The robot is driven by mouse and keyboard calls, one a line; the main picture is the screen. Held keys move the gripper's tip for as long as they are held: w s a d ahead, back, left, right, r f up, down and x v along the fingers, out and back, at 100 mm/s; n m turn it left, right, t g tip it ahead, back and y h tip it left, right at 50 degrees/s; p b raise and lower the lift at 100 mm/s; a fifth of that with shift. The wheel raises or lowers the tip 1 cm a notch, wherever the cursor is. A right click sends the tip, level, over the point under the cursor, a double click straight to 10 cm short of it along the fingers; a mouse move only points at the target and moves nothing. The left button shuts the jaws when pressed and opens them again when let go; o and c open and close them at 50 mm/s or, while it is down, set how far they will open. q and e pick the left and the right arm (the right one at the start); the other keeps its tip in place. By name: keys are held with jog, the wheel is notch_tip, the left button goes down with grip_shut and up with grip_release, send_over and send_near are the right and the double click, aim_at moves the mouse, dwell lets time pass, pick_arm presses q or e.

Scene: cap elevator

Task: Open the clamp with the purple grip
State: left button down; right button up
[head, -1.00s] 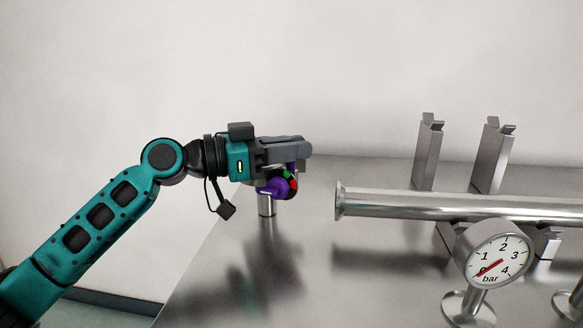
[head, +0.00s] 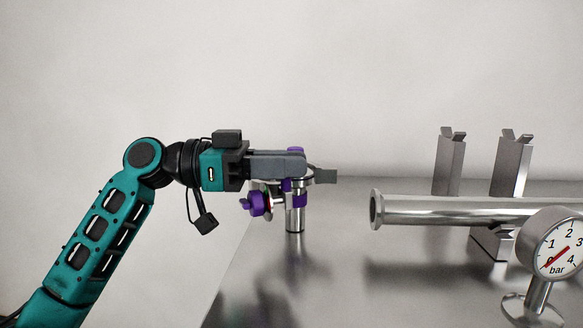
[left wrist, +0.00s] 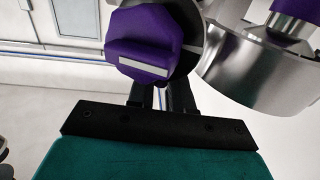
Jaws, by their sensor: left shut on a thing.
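The clamp is a metal ring with purple parts (head: 300,200) around the top of a short upright steel post (head: 295,220). Its purple grip (head: 257,203) sticks out to the left, below my left gripper (head: 316,174). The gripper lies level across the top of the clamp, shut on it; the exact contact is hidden. Another purple bit shows just above the fingers. In the left wrist view the purple grip (left wrist: 145,45) fills the top middle, beside a shiny steel cylinder (left wrist: 250,75). I cannot tell whether the clamp is open. My right gripper is not in view.
A steel pipe (head: 450,209) lies level at the right, its open flanged end facing the post. A pressure gauge (head: 555,247) stands in front of it. Two upright metal brackets (head: 449,163) stand behind. The steel tabletop (head: 340,290) in front is clear.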

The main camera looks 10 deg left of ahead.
pick_arm(q)
jog(key=shift+s+a, duration=0.45)
jog(key=shift+a, duration=0.35)
jog(key=c, duration=1.2)
grip_release()
jog(key=shift+a, duration=0.1)
jog(key=v, duration=1.3)
